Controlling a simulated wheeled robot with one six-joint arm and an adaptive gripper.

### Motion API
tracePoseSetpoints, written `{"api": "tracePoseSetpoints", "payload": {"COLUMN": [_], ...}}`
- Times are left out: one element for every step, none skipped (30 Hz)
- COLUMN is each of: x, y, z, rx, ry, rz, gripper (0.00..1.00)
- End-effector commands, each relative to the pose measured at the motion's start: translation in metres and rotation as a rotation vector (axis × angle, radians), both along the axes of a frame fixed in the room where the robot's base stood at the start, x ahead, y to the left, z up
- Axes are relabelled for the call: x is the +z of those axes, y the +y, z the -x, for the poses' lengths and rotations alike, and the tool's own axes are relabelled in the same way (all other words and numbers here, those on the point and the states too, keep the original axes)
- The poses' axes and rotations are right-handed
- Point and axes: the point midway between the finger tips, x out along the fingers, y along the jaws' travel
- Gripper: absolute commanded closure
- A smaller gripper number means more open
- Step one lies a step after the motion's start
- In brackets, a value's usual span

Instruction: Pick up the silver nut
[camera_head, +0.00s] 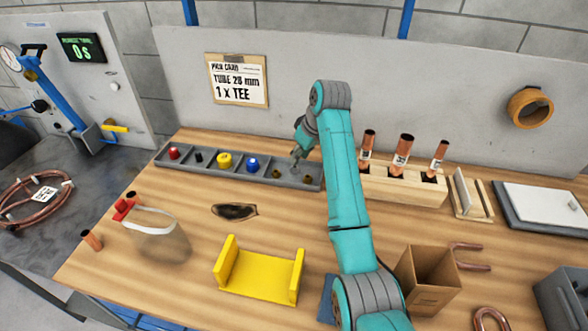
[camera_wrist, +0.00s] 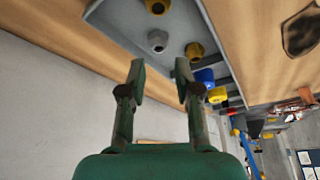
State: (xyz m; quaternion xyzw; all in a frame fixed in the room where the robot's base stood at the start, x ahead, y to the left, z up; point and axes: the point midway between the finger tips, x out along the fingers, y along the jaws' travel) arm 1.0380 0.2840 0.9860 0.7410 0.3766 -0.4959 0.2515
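The silver nut (camera_wrist: 157,40) lies in the grey tray (camera_wrist: 113,22) in the wrist view, just beyond my fingertips and lined up with the gap between them. A brass nut (camera_wrist: 194,50) is to its right and another brass nut (camera_wrist: 156,6) is above it in the picture. My gripper (camera_wrist: 160,74) is open, with nothing between its fingers. In the head view my gripper (camera_head: 297,160) is over the right part of the tray (camera_head: 190,167); I cannot clearly make out the silver nut there.
The tray also holds red (camera_head: 174,153), yellow (camera_head: 224,160) and blue (camera_head: 252,165) parts. A wooden block with copper tubes (camera_head: 402,150) stands right of my arm. A yellow cradle (camera_head: 262,275) and a cardboard box (camera_head: 428,280) are nearer. The wall is close behind the tray.

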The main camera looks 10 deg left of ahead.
Motion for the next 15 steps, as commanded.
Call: {"api": "tracePoseSetpoints", "payload": {"x": [-0.002,-0.004,-0.007,-0.011,-0.014,-0.020,-0.025,-0.029,-0.035,-0.038,-0.041,-0.045,-0.047,-0.049,-0.051], "y": [0.001,0.001,0.002,0.002,0.002,0.003,0.004,0.005,0.005,0.007,0.008,0.010,0.010,0.011,0.012], "z": [0.000,-0.001,-0.001,-0.002,-0.002,-0.003,-0.004,-0.004,-0.005,-0.007,-0.008,-0.008,-0.009,-0.010,-0.010], "rx": [0.000,0.000,0.000,0.000,0.000,0.000,-0.001,-0.001,-0.001,-0.001,-0.001,-0.001,-0.001,-0.001,0.000], "ry": [0.000,0.000,0.001,0.001,0.002,0.002,0.002,0.002,0.003,0.002,0.002,0.002,0.001,0.000,-0.001], "rz": [0.000,0.000,0.001,0.000,0.001,0.001,0.001,0.001,0.002,0.000,0.000,0.001,0.001,0.000,0.001], "gripper": [0.68,0.68,0.68,0.68,0.68,0.68,0.68,0.68,0.68,0.68,0.68,0.68,0.68,0.68,0.68]}}
